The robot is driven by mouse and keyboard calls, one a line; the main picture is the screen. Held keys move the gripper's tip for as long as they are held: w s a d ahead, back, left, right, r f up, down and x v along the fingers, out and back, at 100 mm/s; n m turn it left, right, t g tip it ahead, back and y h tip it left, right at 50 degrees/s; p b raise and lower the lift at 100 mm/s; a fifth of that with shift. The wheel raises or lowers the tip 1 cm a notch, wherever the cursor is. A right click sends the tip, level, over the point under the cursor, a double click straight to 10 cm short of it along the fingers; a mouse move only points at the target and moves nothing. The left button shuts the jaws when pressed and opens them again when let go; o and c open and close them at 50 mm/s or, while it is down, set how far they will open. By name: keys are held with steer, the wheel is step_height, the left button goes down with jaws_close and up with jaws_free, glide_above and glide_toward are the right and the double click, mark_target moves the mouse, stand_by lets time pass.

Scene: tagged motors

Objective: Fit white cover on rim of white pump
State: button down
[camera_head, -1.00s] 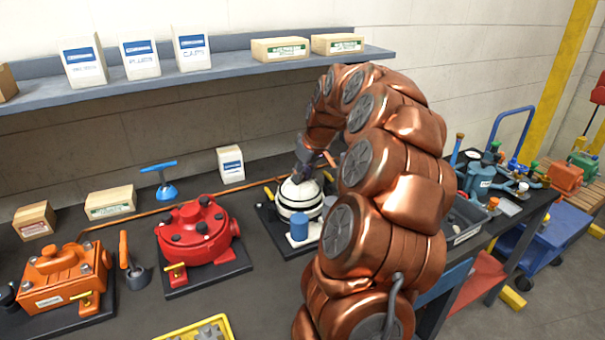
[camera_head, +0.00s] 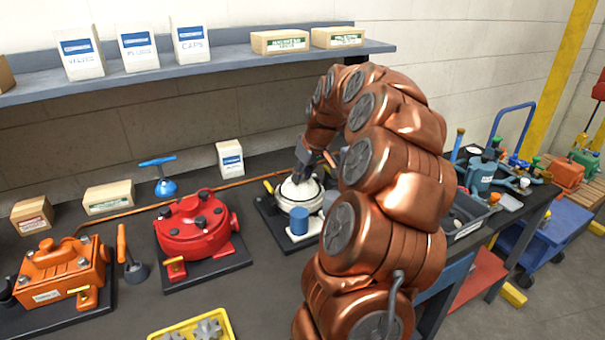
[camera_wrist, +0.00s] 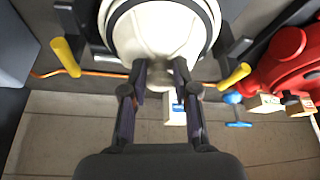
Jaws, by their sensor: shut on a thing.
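The white pump (camera_head: 301,207) stands on a dark base plate on the bench, partly hidden behind my arm, with a blue cylinder in front of it. The white cover (camera_head: 297,187) is at the top of the pump, and it fills the upper middle of the wrist view (camera_wrist: 160,40). My gripper (camera_head: 302,172) is above the pump. In the wrist view my gripper (camera_wrist: 161,75) is shut on the cover's near part. A dark ring shows around the cover there. I cannot tell whether the cover is fully seated on the rim.
A red pump (camera_head: 195,230) and an orange pump (camera_head: 62,270) stand to the left. A yellow tray (camera_head: 163,336) lies at the front. A blue valve handle (camera_head: 160,170) and small boxes stand behind. A shelf (camera_head: 215,60) with boxes runs above. A grey bin (camera_head: 468,215) is at right.

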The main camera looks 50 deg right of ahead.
steer(key=c, duration=0.8)
jaws_free()
steer(key=shift+r, duration=0.1)
steer(key=shift+r, duration=2.9)
steer(key=shift+r, duration=0.1)
steer(key=shift+s+r, duration=0.15)
steer(key=shift+r, duration=0.15)
steer(key=v, duration=1.1)
steer(key=shift+r, duration=0.1)
